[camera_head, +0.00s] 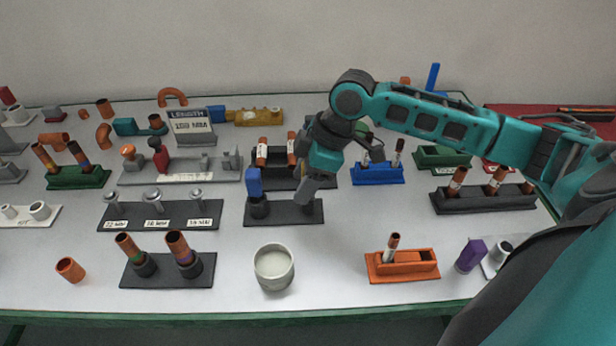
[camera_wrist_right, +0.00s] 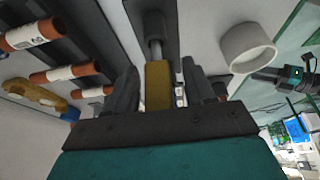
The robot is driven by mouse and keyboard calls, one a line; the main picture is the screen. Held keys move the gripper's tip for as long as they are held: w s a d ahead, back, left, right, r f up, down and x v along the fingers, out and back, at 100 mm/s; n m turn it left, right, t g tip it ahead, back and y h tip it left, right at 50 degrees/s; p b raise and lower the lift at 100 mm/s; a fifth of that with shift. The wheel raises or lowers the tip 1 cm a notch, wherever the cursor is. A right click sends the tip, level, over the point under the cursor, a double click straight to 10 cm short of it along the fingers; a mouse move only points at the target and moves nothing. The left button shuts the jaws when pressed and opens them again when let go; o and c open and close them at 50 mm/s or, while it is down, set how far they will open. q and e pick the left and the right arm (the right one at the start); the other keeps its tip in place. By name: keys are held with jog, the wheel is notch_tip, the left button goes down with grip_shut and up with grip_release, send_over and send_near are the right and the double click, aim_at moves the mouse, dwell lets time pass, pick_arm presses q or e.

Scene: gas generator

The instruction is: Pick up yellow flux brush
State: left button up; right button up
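The yellow flux brush (camera_wrist_right: 157,88) shows in the right wrist view, with its grey stem running into a dark holder. In the head view my right gripper hides nearly all of it. My right gripper (camera_head: 308,192) is over the right end of the black brush holder (camera_head: 283,218). In the right wrist view the right gripper's fingers (camera_wrist_right: 165,90) stand on both sides of the yellow handle, with narrow gaps beside it, so the gripper looks open. A blue brush (camera_head: 254,183) stands upright at the holder's left end. My left gripper is not in view.
A white cup (camera_head: 273,267) stands in front of the holder. A blue rack (camera_head: 377,174) is to the right and a black rack with copper tubes (camera_head: 262,166) is behind. An orange holder (camera_head: 402,267) stands front right. Table between them is clear.

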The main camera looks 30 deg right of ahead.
jog(key=c, duration=0.8)
jog(key=shift+r, duration=0.15)
notch_tip(320, 180, up, 20)
jog(key=p, duration=0.3)
